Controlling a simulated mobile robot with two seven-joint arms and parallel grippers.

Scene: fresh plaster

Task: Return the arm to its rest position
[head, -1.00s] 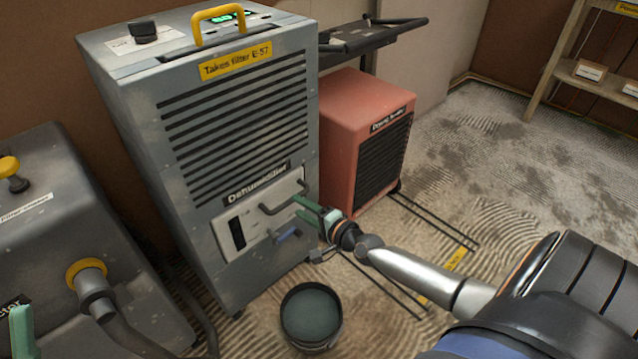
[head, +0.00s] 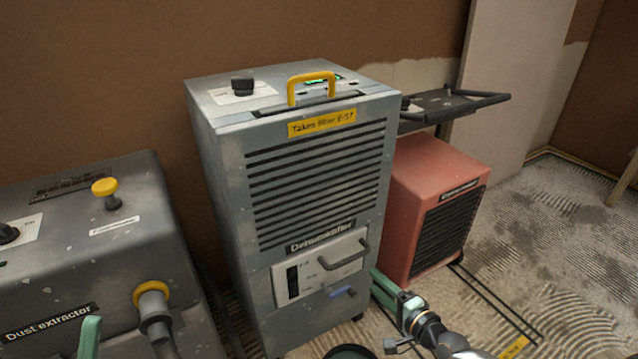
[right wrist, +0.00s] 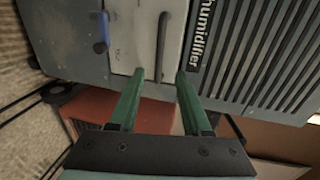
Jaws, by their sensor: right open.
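My right gripper (head: 374,281) reaches in from the lower right in the head view, its green fingers beside the lower front of the grey dehumidifier (head: 225,190). In the right wrist view the two fingers (right wrist: 158,78) are wide apart with nothing between them. The dark bar handle (right wrist: 162,45) of the pale front panel lies just ahead of the gap; it also shows in the head view (head: 345,258), and the fingers look clear of it. Only a green tip of my left gripper (head: 90,337) shows at the bottom left; its opening is hidden.
A blue lever (head: 343,292) sits below the handle. A red heater-like unit (head: 420,205) stands right of the dehumidifier, under a black cart-like handle (head: 455,105). The dust extractor (head: 120,255) with its hose is at left. A dark bucket (head: 350,352) is cut off at the bottom. Floor at right is open.

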